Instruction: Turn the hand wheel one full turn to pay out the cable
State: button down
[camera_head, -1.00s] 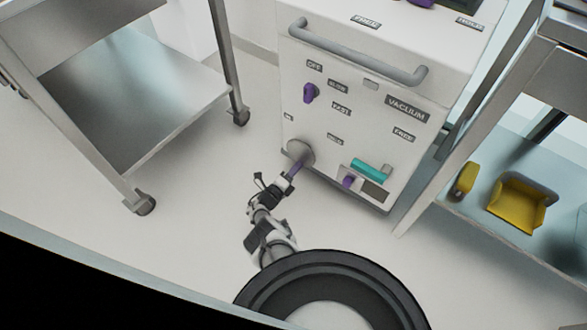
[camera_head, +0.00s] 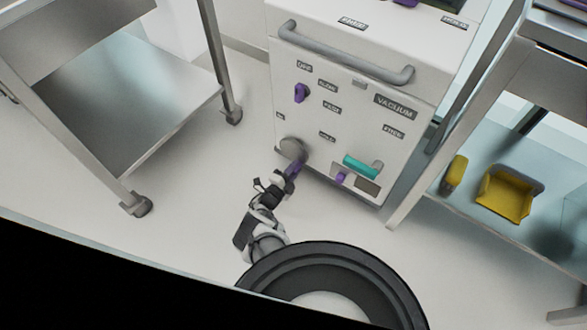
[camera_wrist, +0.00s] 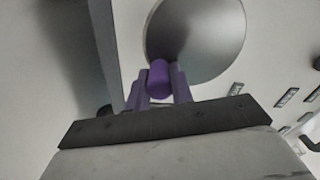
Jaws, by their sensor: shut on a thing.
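The hand wheel (camera_head: 292,147) is a grey disc low on the left of the white machine's front. It fills the upper middle of the wrist view (camera_wrist: 196,32). A purple handle (camera_wrist: 159,76) stands out from the lower left part of the disc. My gripper (camera_wrist: 160,84) has its two purple fingers on either side of the handle, shut on it. In the head view my gripper (camera_head: 294,168) is at the lower edge of the wheel. The handle is hard to tell from the fingers there. No cable can be made out.
The white machine (camera_head: 345,120) has a grey bar handle (camera_head: 345,60), a purple knob (camera_head: 300,93) and a teal handle (camera_head: 360,167). A steel cart (camera_head: 165,90) stands left. A shelf with yellow bins (camera_head: 507,193) stands right. Floor between is clear.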

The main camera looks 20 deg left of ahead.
jog(key=shift+w, duration=0.1)
jog(key=c, duration=1.2)
grip_release()
